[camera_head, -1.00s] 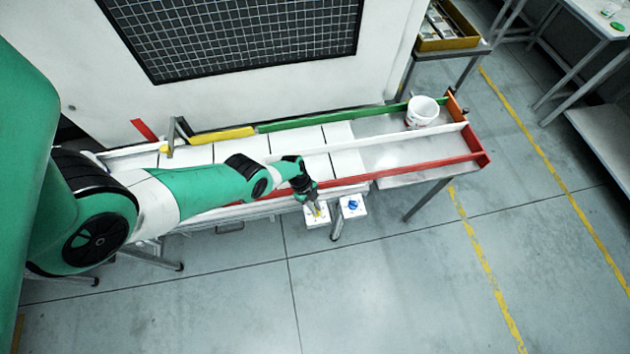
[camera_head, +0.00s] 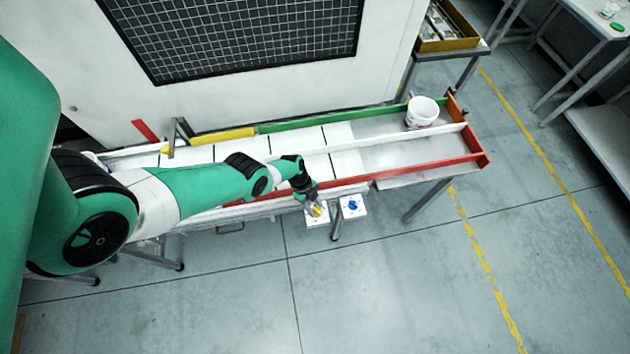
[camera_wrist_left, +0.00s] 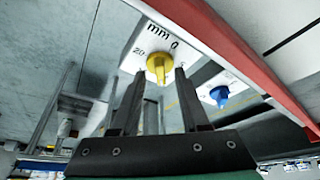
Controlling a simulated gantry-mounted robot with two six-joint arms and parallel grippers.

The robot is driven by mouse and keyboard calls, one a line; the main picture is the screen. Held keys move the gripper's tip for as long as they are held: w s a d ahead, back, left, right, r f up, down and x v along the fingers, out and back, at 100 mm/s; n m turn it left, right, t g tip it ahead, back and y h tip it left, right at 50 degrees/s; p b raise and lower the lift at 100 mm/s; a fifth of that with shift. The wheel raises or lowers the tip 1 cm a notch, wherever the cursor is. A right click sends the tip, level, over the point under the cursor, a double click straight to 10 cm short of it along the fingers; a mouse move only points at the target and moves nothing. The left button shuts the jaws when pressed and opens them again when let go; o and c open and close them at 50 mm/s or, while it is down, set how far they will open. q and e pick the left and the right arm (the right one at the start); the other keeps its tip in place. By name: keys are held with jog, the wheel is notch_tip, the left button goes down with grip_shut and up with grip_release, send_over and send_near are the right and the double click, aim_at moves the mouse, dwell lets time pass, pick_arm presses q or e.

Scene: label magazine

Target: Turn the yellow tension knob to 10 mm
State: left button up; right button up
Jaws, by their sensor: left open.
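The yellow tension knob (camera_wrist_left: 158,66) sits on a white plate (camera_wrist_left: 147,41) marked "mm", "0" and "20" in the left wrist view. It has a raised ridge; its exact setting cannot be read. In the head view the knob (camera_head: 318,212) shows at the fingertips, below the red rail. My left gripper (camera_wrist_left: 160,88) is open, its two fingers pointing at the knob from either side, with a gap between them. Whether the fingers touch it cannot be told. In the head view my left gripper (camera_head: 315,207) is over the knob's plate. My right gripper is not in view.
A blue knob (camera_head: 352,205) on its own white plate is just right of the yellow one. The red rail (camera_head: 420,168) runs close above both plates. A white tub (camera_head: 421,112) stands at the magazine's right end. Open floor lies in front.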

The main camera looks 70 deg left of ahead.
pick_arm(q)
jog(key=p+v, duration=0.8)
jog(key=v, duration=0.3)
jog(key=shift+p, duration=0.4)
